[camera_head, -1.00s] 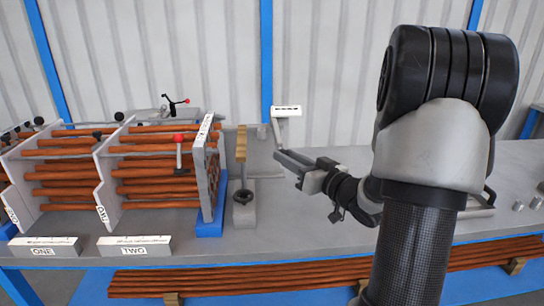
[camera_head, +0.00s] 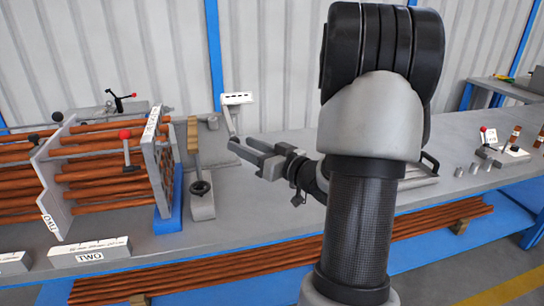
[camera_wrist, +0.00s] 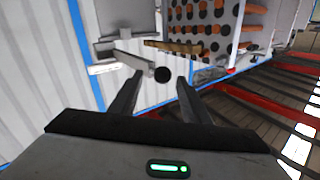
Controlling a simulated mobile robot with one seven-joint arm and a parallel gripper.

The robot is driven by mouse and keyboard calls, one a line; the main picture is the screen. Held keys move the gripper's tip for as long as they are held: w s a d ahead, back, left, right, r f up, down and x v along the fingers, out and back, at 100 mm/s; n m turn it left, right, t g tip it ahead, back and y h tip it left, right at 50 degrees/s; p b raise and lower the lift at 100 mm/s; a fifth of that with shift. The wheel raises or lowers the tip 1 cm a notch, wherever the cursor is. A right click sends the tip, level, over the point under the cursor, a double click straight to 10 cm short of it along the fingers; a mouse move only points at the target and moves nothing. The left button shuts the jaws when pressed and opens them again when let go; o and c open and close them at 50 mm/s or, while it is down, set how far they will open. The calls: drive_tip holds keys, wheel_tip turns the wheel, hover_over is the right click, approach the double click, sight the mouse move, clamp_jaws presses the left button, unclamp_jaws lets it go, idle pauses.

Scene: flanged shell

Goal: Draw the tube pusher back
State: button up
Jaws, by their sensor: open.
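What looks like the tube pusher (camera_head: 202,206) stands on the bench just right of the tube bundle. It has a grey body, an upright tan bar and a round black knob in front. In the wrist view the black knob (camera_wrist: 162,74) shows as a dark disc beyond and between my fingers, with the tan bar (camera_wrist: 178,47) behind it. My gripper (camera_head: 252,154) is open and empty, right of the pusher and apart from it. Its fingers also show in the wrist view (camera_wrist: 155,92). A white labelled plate (camera_head: 237,98) on a post rises behind my fingertips.
Brown tubes (camera_head: 105,165) lie stacked in a rack at left, ending at a perforated plate (camera_head: 160,140) on a blue foot (camera_head: 171,215). A "TWO" block (camera_head: 90,250) sits at the front. The bench front (camera_head: 240,228) is clear. Small parts (camera_head: 490,155) stand at right.

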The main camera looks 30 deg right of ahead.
drive_tip(key=p+v, duration=0.1)
drive_tip(key=v, duration=1.5)
drive_tip(key=shift+p, duration=0.3)
drive_tip(key=shift+r, duration=0.1)
